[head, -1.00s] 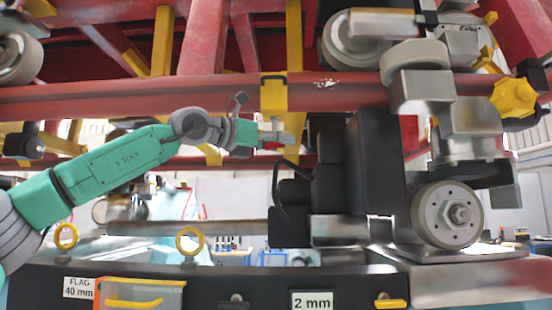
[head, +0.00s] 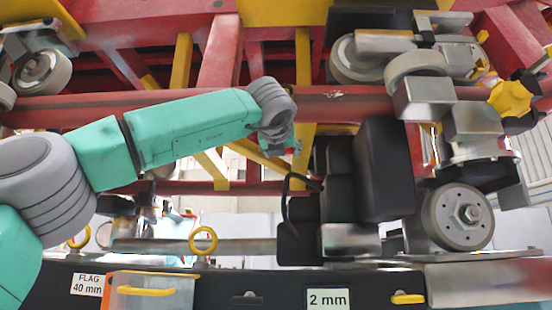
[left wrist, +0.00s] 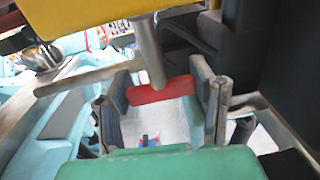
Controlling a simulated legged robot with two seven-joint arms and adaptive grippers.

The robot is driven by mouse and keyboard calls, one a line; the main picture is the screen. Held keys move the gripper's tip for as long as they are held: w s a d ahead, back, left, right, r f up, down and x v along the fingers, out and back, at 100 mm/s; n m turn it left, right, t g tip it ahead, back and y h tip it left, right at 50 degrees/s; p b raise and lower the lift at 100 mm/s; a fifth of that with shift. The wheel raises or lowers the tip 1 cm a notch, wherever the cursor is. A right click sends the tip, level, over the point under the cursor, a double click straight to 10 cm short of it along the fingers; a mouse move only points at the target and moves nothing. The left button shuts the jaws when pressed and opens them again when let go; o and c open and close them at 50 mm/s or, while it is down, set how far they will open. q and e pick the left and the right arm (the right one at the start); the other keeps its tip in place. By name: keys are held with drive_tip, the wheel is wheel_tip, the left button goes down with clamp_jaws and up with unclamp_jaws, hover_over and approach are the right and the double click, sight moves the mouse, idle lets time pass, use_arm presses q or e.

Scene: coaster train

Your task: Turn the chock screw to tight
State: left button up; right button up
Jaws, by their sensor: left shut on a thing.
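The chock screw shows in the left wrist view as a grey metal rod (left wrist: 148,55) coming down from a yellow block (left wrist: 85,18), with a red crossbar handle (left wrist: 162,90) at its lower end. My left gripper (left wrist: 163,92) is shut on the red handle, with a dark finger pad at each end of the bar. In the head view my left gripper (head: 280,145) is under the red rail (head: 345,103), and a small bit of red (head: 294,147) shows beside it. My wrist hides much of the screw there. My right gripper is not in view.
A black block with a cable (head: 325,190) stands just right of my gripper. Further right are metal rollers (head: 458,217) and a yellow star knob (head: 510,97). Below are a dark beam with a "2 mm" label (head: 327,299) and a yellow ring (head: 203,240).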

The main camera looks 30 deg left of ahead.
use_arm(q)
drive_tip(key=shift+w+d+n+g+y, duration=0.15)
drive_tip(key=shift+d+n+g+y, duration=0.15)
drive_tip(key=shift+d+n+y, duration=0.25)
drive_tip(key=shift+c, duration=0.2)
drive_tip(key=o, duration=1.1)
drive_tip(key=shift+d, duration=0.1)
drive_tip(key=shift+o, duration=0.5)
drive_tip(key=shift+d+r, duration=0.2)
drive_tip(key=shift+d, duration=0.4)
drive_tip(key=shift+a, duration=0.5)
drive_tip(key=v, duration=1.2)
drive_tip(key=shift+w+f, duration=0.15)
